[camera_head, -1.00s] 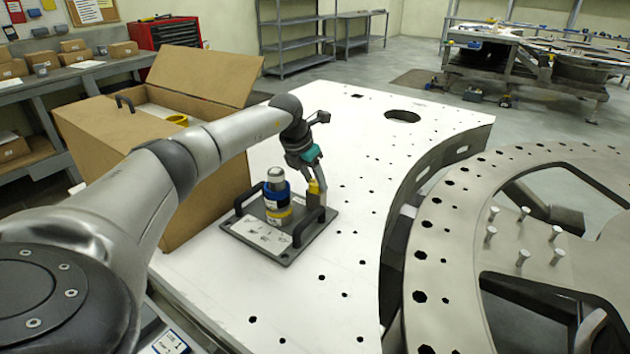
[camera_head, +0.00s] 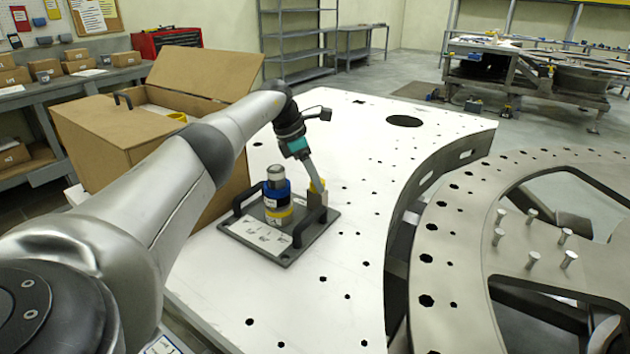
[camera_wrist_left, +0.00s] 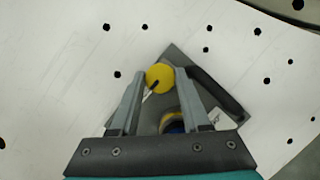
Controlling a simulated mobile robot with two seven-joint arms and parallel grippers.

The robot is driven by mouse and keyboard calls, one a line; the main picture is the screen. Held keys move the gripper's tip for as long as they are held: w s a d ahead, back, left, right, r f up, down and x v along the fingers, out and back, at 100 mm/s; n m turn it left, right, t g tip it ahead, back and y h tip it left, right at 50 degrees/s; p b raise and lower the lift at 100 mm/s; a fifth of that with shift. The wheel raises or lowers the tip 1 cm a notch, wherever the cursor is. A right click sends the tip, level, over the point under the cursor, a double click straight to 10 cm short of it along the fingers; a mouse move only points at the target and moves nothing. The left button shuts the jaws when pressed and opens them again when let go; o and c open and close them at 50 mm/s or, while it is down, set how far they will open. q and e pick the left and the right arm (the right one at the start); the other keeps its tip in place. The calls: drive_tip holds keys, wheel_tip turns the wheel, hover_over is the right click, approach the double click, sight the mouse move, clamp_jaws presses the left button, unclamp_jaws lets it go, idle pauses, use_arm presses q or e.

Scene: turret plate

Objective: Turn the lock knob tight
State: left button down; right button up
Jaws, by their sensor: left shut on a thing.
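A blue and yellow cylinder with a silver top (camera_head: 277,196) stands upright on the plate beside the block. My right gripper is in neither view.
The plate has two black handles (camera_head: 309,226) and lies on a white table (camera_head: 370,215) with holes. An open cardboard box (camera_head: 100,135) stands at the left. A large grey ring with upright pins (camera_head: 450,250) lies at the right. The white surface in front is clear.

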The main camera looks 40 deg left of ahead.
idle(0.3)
use_arm(q)
drive_tip(key=shift+c, duration=1.8)
unclamp_jaws()
drive_tip(key=shift+r, duration=0.1)
drive_tip(key=p+v, duration=0.2)
drive_tip(key=v, duration=1.3)
drive_tip(key=shift+a, duration=0.1)
